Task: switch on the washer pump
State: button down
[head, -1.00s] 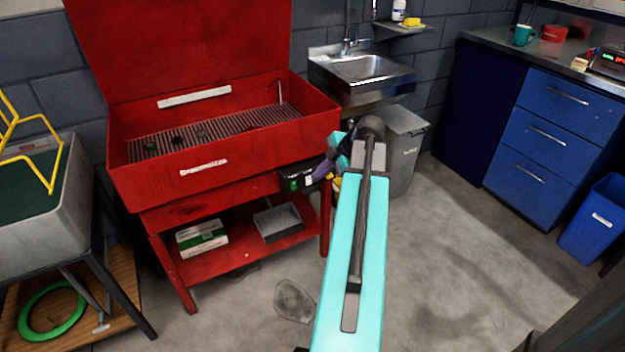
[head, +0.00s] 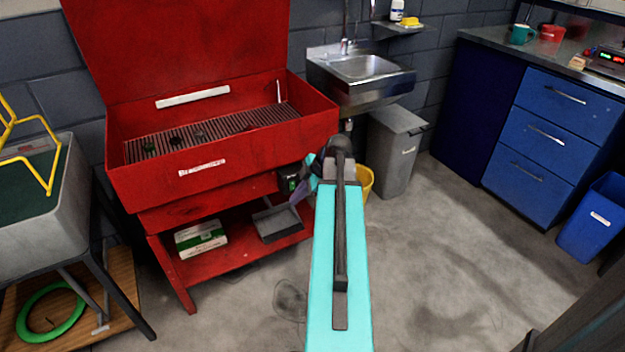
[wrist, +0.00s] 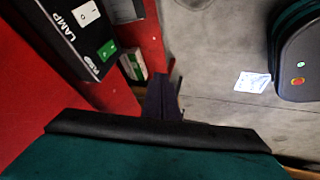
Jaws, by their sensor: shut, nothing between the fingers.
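The red parts washer (head: 240,150) stands with its lid up. A black switch box (head: 289,180) is on its front right. In the wrist view the box (wrist: 62,22) carries a white rocker beside the word LAMP (wrist: 72,20) and a green rocker (wrist: 107,50) beside a second label, hard to read at this angle. My gripper (head: 311,180) is just right of the box in the head view. Its dark purple fingers (wrist: 163,98) are shut and empty, below and right of the green rocker in the wrist view, apparently apart from it. Which way the rockers are pressed is unclear.
A yellow bucket (head: 365,182) and a grey bin (head: 395,150) stand right of the washer, under the steel sink (head: 362,72).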

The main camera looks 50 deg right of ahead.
jog(key=a+f+m+g, duration=0.6)
jog(key=a+f, duration=1.8)
jog(key=a, duration=0.3)
jog(key=s+a+f+m+g+h, duration=0.1)
jog(key=s+a+f+m+g, duration=0.1)
jog(key=s+a+f, duration=0.5)
jog(key=s+a+f+m+g+h, duration=0.2)
jog(key=s+a+f, duration=0.5)
jog(key=s, duration=0.4)
jog(key=shift+s+a+f, duration=0.15)
jog(key=shift+s+a, duration=0.1)
jog(key=shift+a, duration=0.6)
